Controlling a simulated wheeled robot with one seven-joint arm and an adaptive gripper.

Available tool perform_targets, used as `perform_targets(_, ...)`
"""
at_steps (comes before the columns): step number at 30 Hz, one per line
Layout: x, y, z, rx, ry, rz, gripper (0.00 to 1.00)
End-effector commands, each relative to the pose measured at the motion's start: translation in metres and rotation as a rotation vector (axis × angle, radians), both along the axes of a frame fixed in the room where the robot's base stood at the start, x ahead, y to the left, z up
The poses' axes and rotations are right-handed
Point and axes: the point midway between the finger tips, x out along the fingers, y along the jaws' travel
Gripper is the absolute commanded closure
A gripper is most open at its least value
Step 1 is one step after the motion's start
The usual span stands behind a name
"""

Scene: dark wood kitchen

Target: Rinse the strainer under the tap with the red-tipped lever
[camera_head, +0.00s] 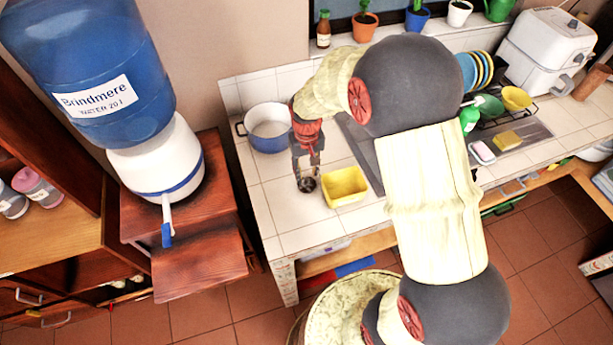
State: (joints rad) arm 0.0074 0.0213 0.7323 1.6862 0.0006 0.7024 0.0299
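My gripper (307,176) points down over the white tiled counter, between a blue-and-white pot and a yellow tub. A small dark round thing (307,185) is at its fingertips. I cannot tell whether this is the strainer, or whether the fingers are closed on it. I see no tap with a red-tipped lever. My arm covers much of the sink (359,140) and whatever stands behind it. The one tap in clear view, on the water dispenser (155,165), has a blue-tipped lever (167,235).
The pot (268,128) stands left of my gripper, the yellow tub (345,187) close on its right. Bowls, plates, a sponge (508,140) and a white appliance (545,50) stand at the right. Potted plants line the sill. The counter's front left is clear.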

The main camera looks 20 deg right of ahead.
Motion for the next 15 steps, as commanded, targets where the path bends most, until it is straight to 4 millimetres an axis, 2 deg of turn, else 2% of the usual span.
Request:
perform_targets(1, 0.001, 0.000, 0.014, 0.000, -0.005, 0.000, 0.69)
perform_targets(6, 0.001, 0.000, 0.046, 0.000, -0.003, 0.000, 0.69)
perform_targets(15, -0.001, 0.000, 0.077, 0.000, -0.006, 0.000, 0.69)
